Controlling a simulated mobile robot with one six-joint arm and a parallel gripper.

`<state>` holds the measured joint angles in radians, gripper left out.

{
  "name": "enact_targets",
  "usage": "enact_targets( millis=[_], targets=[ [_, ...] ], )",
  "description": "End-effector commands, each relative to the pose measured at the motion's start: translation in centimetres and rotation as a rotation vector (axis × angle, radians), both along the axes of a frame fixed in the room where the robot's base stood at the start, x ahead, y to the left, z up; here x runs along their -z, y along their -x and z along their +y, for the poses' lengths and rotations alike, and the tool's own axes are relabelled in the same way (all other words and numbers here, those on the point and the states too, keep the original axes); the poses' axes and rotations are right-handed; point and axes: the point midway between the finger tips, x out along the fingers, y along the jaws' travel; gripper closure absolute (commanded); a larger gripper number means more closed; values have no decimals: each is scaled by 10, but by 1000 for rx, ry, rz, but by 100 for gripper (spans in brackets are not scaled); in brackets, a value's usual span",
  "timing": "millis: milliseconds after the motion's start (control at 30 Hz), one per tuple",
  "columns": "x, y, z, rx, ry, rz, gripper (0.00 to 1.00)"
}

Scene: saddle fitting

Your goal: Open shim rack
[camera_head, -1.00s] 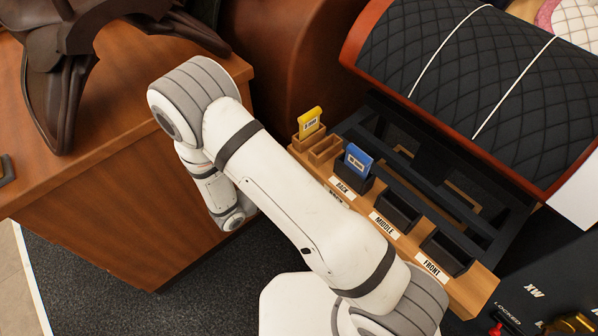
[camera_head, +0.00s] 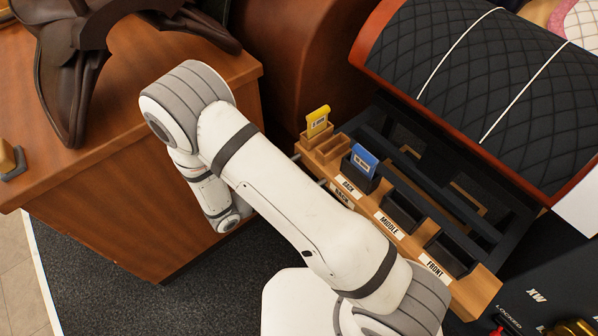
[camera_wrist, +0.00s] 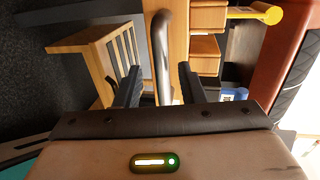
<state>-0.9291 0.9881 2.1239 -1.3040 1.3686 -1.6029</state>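A lower label (camera_head: 341,197), apparently reading RACK, is partly hidden by my arm. A metal bar handle (camera_wrist: 161,50) runs along a wooden front in the wrist view; a bit of it seems to show in the head view. My gripper (camera_wrist: 160,82) is open, with one black finger on each side of the handle and visible gaps to it. A slatted wooden piece (camera_wrist: 85,42) lies left of the handle; I cannot tell whether it is a drawer's inside.
A yellow tag (camera_head: 318,121) and a blue tag (camera_head: 363,160) stand in the rack. A wooden cabinet (camera_head: 130,215) carrying a dark saddle (camera_head: 75,60) is left of my arm. A quilted black pad (camera_head: 480,70) with a red-brown edge is behind the rack.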

Motion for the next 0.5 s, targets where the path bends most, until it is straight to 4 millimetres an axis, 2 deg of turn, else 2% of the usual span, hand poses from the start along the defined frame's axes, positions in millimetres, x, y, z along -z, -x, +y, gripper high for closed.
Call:
enact_targets(
  millis=[33,200,500],
  targets=[
    [-5,6,9,-5,-1,-1,64],
    [-9,21,29,-4,-1,-1,64],
    [-10,29,38,0,1,1,64]
  ],
)
